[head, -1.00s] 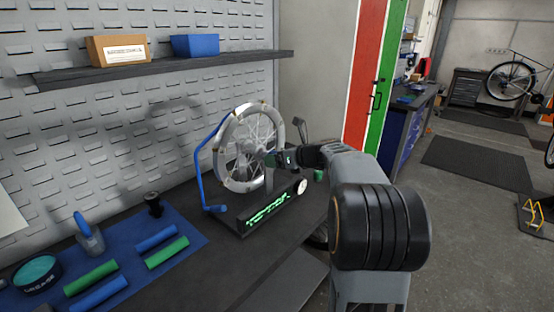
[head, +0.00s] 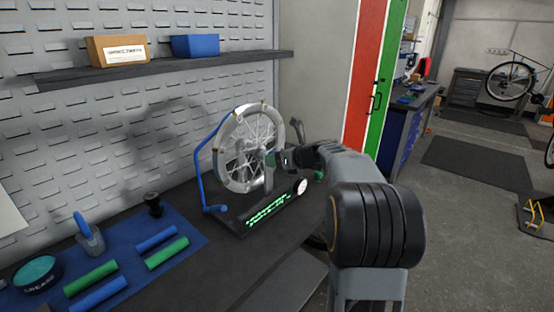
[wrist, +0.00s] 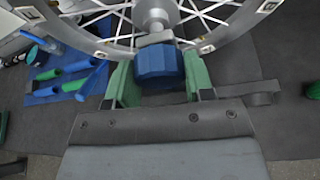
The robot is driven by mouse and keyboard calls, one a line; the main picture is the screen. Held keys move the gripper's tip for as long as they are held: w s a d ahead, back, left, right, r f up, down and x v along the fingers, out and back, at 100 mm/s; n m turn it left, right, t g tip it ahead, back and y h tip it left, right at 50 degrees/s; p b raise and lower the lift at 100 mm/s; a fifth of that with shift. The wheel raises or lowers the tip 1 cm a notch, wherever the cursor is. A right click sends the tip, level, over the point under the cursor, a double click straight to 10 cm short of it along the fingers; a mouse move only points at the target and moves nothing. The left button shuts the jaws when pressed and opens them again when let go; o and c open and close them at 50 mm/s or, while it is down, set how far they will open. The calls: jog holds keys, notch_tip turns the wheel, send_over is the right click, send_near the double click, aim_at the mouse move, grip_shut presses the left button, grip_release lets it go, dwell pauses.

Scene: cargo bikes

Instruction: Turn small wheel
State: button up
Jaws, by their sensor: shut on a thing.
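The small silver spoked wheel (head: 225,160) stands upright on a dark truing stand with a blue curved arm (head: 201,165) and a lit green display (head: 268,212). In the wrist view, the wheel's rim (wrist: 110,45) and spokes fill the top. A blue knob (wrist: 160,67) sits at the wheel's axle. My gripper (wrist: 158,80) has its green fingers on both sides of this knob, shut on it. In the head view, my gripper (head: 276,159) is at the right side of the wheel hub, and the knob is hidden there.
A blue mat (head: 200,240) with green and blue handles, a grease tin (head: 36,271) and a small black item (head: 153,203) lies left of the stand. A shelf (head: 170,68) with two boxes hangs above. Dark bench top is clear in front.

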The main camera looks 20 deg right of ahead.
jog(key=c, duration=0.3)
jog(key=shift+r+p, duration=0.1)
jog(key=shift+p, duration=0.35)
jog(key=shift+r+m+y+p, duration=0.25)
jog(key=shift+m+p, duration=0.25)
jog(key=shift+p, duration=0.6)
jog(key=m+y+p, duration=0.1)
jog(key=p, duration=0.2)
jog(key=shift+d+g, duration=0.1)
jog(key=shift+g, duration=0.2)
jog(key=m+y+p, duration=0.1)
jog(key=m+p, duration=0.1)
jog(key=p, duration=0.3)
jog(key=m+y+p, duration=0.1)
jog(key=p, duration=0.1)
jog(key=m+p, duration=0.1)
jog(key=p, duration=0.1)
jog(key=shift+f+y, duration=0.3)
jog(key=shift+y, duration=0.05)
jog(key=shift+f+m+p, duration=0.1)
jog(key=shift+m+p, duration=0.2)
